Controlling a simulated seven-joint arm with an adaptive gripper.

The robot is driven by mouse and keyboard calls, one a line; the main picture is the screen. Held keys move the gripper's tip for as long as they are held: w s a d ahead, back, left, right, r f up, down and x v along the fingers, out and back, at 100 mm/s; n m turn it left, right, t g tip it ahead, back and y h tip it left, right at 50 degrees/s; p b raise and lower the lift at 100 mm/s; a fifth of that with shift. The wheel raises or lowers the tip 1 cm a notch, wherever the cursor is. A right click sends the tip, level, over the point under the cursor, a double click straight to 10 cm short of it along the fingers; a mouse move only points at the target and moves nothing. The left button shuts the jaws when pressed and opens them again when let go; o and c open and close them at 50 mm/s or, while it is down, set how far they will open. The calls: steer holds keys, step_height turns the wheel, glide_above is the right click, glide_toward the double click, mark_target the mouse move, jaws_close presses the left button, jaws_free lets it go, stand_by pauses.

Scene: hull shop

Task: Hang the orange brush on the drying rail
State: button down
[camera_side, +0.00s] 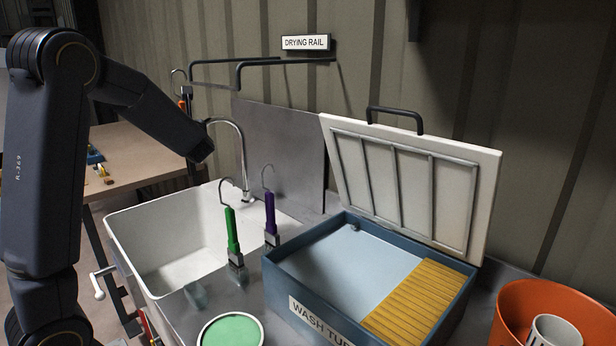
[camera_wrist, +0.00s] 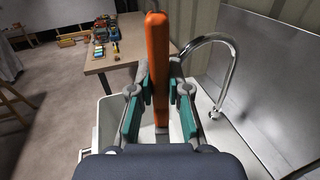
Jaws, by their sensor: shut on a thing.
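The orange brush (camera_side: 183,104) is upright at the left end of the drying rail (camera_side: 214,86) in the side view. Its wire hook rises beside the rail's left end; I cannot tell whether it is over the bar or touching it. My gripper (camera_wrist: 160,78) is shut on the brush's orange handle in the wrist view, with teal fingers on both sides. The handle stands upright between them. In the side view my arm hides most of the gripper and the lower brush. The rail sits on two dark brackets from the wall, under its sign (camera_side: 305,42).
A green brush (camera_side: 231,230) and a purple brush (camera_side: 270,213) stand upright beside the sink (camera_side: 125,225). A curved tap (camera_side: 240,150) rises close to my arm. The wash tub (camera_side: 450,318) has its lid (camera_side: 485,190) raised. A wooden table (camera_side: 140,160) stands behind.

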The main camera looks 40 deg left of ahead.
steer(key=w+d+f, duration=0.2)
steer(key=w+f, duration=0.1)
steer(key=w, duration=0.4)
steer(key=shift+w+d, duration=0.2)
steer(key=shift+w, duration=0.05)
stand_by(0.5)
